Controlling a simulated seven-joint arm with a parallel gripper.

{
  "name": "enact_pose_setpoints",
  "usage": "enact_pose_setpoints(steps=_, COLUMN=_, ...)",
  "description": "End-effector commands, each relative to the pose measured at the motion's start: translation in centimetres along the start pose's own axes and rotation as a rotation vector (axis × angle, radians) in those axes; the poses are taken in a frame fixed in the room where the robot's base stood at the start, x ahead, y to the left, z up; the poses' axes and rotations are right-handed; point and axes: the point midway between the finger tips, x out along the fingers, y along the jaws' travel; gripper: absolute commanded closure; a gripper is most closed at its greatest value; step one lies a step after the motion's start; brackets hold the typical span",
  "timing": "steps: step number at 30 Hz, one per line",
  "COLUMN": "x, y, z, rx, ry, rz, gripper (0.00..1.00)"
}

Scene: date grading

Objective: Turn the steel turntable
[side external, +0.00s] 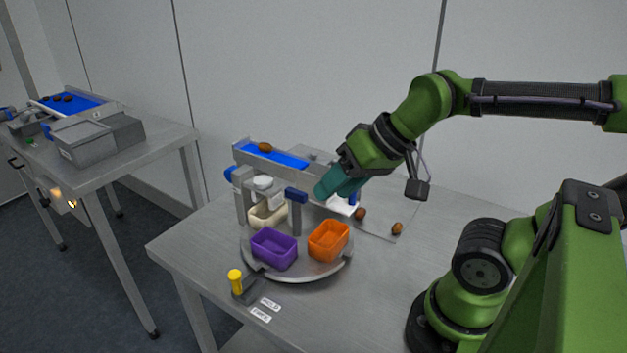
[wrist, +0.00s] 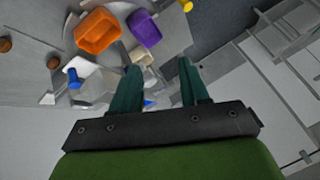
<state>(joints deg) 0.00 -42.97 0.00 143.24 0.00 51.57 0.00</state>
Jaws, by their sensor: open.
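The steel turntable (side external: 310,270) is a round grey disc on the table. It carries an orange tray (side external: 329,241) at the right front, a purple tray (side external: 274,248) at the left front and a cream tray (side external: 267,215) at the back, partly hidden by a post. My gripper (side external: 323,190) is open, tilted down and left, above and behind the orange tray, apart from the disc. In the wrist view my gripper (wrist: 159,66) has nothing between its fingers. The orange tray (wrist: 98,31) and purple tray (wrist: 144,28) lie beyond the fingertips.
A blue conveyor (side external: 285,158) with a date (side external: 265,147) stands behind the disc. A blue-topped post (side external: 296,197) rises near my gripper. Two loose dates (side external: 361,214) lie at right. A yellow knob (side external: 235,276) stands at front left.

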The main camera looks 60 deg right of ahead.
Motion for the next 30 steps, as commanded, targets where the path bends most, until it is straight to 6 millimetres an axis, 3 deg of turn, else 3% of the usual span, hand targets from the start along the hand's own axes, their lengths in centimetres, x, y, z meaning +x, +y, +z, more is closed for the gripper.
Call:
enact_pose_setpoints(steps=7, x=0.0, y=0.0, z=0.0, rx=0.001, ry=-0.001, rz=0.001, gripper=0.55)
enact_pose_setpoints(steps=11, x=1.0, y=0.4, z=-0.2, rx=0.017, ry=-0.038, rz=0.024, gripper=0.55)
enact_pose_setpoints(steps=14, x=1.8, y=0.4, z=-2.4, rx=0.022, ry=-0.074, rz=0.061, gripper=0.55)
enact_pose_setpoints(steps=24, x=4.4, y=1.8, z=-13.6, rx=-0.169, ry=-0.379, rz=0.257, gripper=0.55)
enact_pose_setpoints(steps=30, x=4.3, y=2.5, z=-17.8, rx=-0.272, ry=-0.526, rz=0.309, gripper=0.55)
